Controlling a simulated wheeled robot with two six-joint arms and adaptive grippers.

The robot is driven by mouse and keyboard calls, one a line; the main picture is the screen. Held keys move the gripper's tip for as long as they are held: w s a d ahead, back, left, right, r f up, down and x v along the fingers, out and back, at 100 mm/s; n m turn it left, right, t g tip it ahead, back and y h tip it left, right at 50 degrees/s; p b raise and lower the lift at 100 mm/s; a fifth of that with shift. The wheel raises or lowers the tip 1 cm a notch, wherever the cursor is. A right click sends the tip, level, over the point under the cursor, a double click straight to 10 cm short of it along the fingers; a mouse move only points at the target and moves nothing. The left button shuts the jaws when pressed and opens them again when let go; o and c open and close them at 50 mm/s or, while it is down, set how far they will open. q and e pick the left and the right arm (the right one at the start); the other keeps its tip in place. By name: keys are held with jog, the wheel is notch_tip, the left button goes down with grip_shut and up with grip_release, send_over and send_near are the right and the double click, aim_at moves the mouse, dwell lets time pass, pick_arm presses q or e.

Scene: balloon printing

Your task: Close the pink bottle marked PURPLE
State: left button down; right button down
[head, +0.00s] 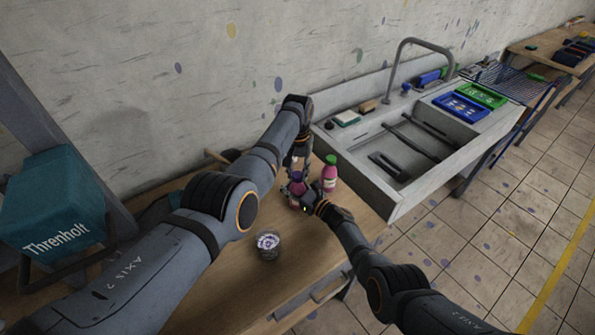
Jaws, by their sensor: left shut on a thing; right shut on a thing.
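A small pink bottle (293,203) with a purple top (297,176) stands on the wooden table, partly hidden by my grippers; its marking is too small to read. My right gripper (297,191) comes from the right and is shut around the bottle's body. My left gripper (295,166) points down from above, right over the bottle's top, and is shut on what seems to be the purple cap. I cannot tell how the cap sits on the neck.
Another pink bottle (330,174) with a green cap stands just right of the grippers. A glass jar (268,246) with patterned contents stands nearer on the table (225,278). A sink (388,150) adjoins at the right. A dark bowl (229,156) is behind my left arm.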

pick_arm(q)
jog(key=m, duration=1.4)
jog(key=shift+m, duration=0.3)
jog(key=m, duration=0.5)
jog(key=shift+m, duration=0.4)
jog(key=c, duration=0.9)
grip_release()
jog(key=shift+c, duration=0.2)
notch_tip(320, 180, up, 12)
